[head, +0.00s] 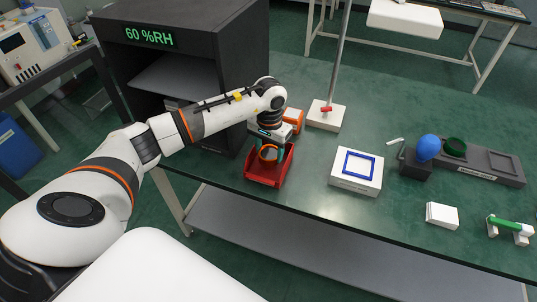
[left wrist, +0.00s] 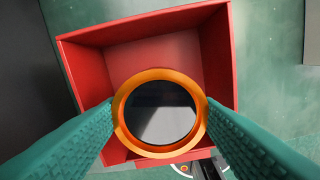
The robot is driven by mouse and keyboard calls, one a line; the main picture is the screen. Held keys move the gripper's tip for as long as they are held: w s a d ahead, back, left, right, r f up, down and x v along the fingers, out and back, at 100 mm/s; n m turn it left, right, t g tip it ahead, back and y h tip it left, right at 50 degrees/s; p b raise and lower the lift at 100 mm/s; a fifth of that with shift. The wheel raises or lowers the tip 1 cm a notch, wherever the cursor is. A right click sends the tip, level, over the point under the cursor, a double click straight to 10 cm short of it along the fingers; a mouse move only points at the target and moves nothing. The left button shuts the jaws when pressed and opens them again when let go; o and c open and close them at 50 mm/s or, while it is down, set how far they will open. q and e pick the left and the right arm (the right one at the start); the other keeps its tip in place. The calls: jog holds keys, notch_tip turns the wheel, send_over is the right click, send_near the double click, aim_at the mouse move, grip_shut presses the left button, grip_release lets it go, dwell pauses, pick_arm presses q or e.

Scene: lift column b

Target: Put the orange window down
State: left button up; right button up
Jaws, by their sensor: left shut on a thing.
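The orange window is a round orange ring with a dark glassy middle. In the left wrist view the orange window (left wrist: 122,128) sits between the two teal fingers of my left gripper (left wrist: 160,112), which are shut on its sides. It is over or inside a red open-topped bin (left wrist: 222,40); I cannot tell if it touches the floor of the bin. In the head view the orange window (head: 268,153) shows at the mouth of the red bin (head: 268,180), below my left gripper (head: 269,143). My right gripper is not in view.
A dark cabinet (head: 235,50) reading "60 %RH" stands left of the bin. A stand with a white base (head: 325,118) is behind. Green tabletop (head: 310,175) is clear between.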

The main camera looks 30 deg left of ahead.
aim_at(269, 153)
pick_arm(q)
notch_tip(269, 153, down, 2)
jog(key=shift+s+f, duration=0.1)
jog(key=shift+f, duration=0.7)
jog(key=o, duration=0.7)
jog(key=shift+r, duration=0.1)
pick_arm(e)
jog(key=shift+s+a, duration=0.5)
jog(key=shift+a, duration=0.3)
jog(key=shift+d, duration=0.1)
